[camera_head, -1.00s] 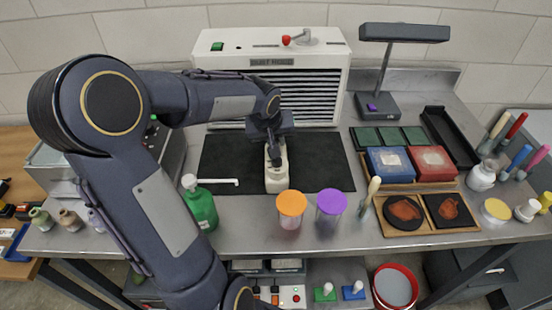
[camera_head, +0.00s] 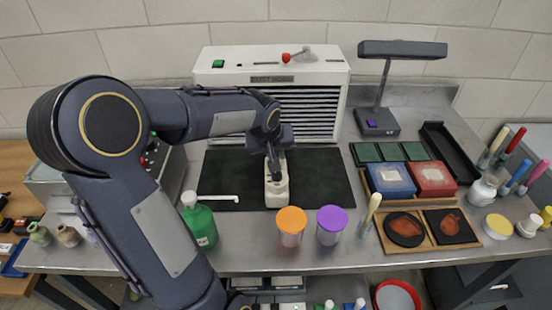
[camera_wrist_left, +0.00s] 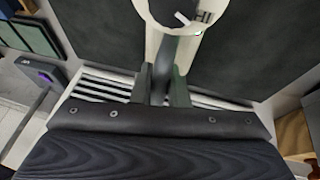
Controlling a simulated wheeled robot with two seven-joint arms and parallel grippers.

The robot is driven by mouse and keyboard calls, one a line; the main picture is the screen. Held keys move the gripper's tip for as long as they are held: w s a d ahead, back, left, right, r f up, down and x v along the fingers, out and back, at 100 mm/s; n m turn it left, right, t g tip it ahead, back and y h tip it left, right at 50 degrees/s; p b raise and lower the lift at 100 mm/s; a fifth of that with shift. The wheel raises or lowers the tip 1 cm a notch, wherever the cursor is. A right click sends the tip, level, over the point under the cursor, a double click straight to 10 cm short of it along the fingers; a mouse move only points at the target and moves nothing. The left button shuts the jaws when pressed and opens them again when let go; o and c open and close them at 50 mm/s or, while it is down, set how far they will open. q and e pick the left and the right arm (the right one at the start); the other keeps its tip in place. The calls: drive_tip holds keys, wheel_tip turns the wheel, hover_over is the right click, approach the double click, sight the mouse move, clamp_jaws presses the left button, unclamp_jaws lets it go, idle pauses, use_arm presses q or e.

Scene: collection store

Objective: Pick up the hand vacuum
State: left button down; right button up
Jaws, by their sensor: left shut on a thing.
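The hand vacuum (camera_head: 277,190) is a cream-coloured body with a dark handle, on or just above the black mat in front of the white dust hood. It also shows at the top of the left wrist view (camera_wrist_left: 205,20). My left gripper (camera_head: 273,165) reaches down onto it from above and is shut on its dark handle. In the left wrist view the two fingers (camera_wrist_left: 162,85) stand on either side of the handle. I cannot tell whether the vacuum has a gap beneath it. My right gripper is not in view.
The white dust hood (camera_head: 260,70) stands close behind the vacuum. A green bottle (camera_head: 199,225), an orange-lidded jar (camera_head: 291,225) and a purple-lidded jar (camera_head: 331,225) stand in front. A grey lamp (camera_head: 385,85) is at the back right. The black mat (camera_head: 325,180) is clear to the right.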

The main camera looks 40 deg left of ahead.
use_arm(q)
wheel_tip(320, 180, up, 3)
drive_tip(key=shift+w+f, duration=0.1)
drive_tip(key=shift+f, duration=0.1)
drive_tip(key=s+d+r+b, duration=0.2)
drive_tip(key=s+d+r, duration=0.7)
drive_tip(key=s+d, duration=0.1)
drive_tip(key=shift+r, duration=0.4)
